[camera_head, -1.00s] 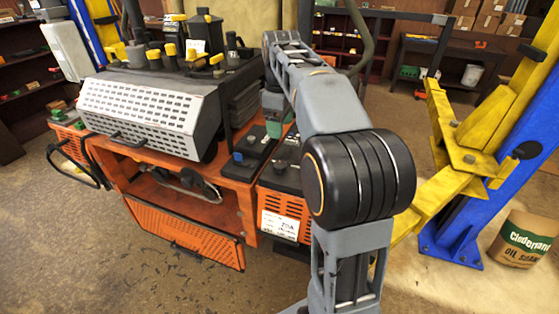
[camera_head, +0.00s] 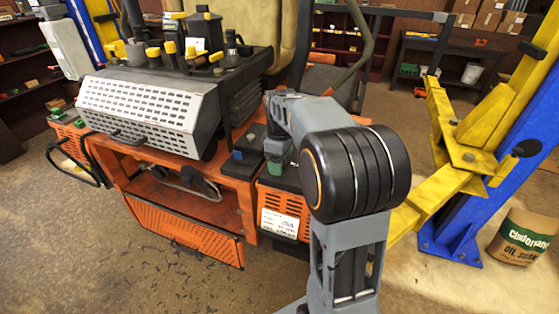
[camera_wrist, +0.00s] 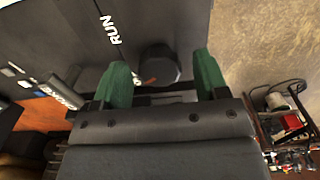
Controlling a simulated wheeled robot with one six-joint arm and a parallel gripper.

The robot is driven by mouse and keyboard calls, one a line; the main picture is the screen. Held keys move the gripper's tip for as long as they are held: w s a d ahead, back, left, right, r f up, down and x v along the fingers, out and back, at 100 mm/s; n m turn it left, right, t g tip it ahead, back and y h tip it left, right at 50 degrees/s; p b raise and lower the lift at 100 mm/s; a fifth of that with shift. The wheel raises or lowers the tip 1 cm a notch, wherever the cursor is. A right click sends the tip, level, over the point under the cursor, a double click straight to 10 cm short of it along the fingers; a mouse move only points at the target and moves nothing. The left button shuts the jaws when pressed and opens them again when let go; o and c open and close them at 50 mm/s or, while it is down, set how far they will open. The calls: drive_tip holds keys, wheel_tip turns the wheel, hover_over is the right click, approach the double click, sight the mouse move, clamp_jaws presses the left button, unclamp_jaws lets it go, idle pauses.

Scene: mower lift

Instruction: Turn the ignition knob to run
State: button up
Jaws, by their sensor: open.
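The ignition knob (camera_wrist: 160,64) is a dark, roughly round knob on a dark grey panel in the wrist view. The white RUN label (camera_wrist: 110,29) lies up and left of it. My gripper (camera_wrist: 162,72) is open, with one green fingertip to the left of the knob and one to the right. Gaps show on both sides, and I cannot tell how deep the fingers reach. In the head view my gripper (camera_head: 276,158) is over the black top of the orange machine's right-hand box. The knob is hidden there by my gripper.
The orange machine (camera_head: 231,180) carries a perforated silver cover (camera_head: 140,112) and several yellow-capped levers to the left. A small blue part (camera_head: 237,155) sits beside my gripper. A yellow and blue lift post (camera_head: 470,190) and an oil drum (camera_head: 523,238) stand at right.

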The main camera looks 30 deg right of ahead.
drive_tip(key=c, duration=0.9)
drive_tip(key=shift+m, duration=0.4)
drive_tip(key=m, duration=0.5)
drive_tip(key=shift+m, duration=0.3)
drive_tip(key=m, duration=0.5)
drive_tip(key=shift+p, duration=0.4)
drive_tip(key=shift+m, duration=0.4)
drive_tip(key=o, duration=0.9)
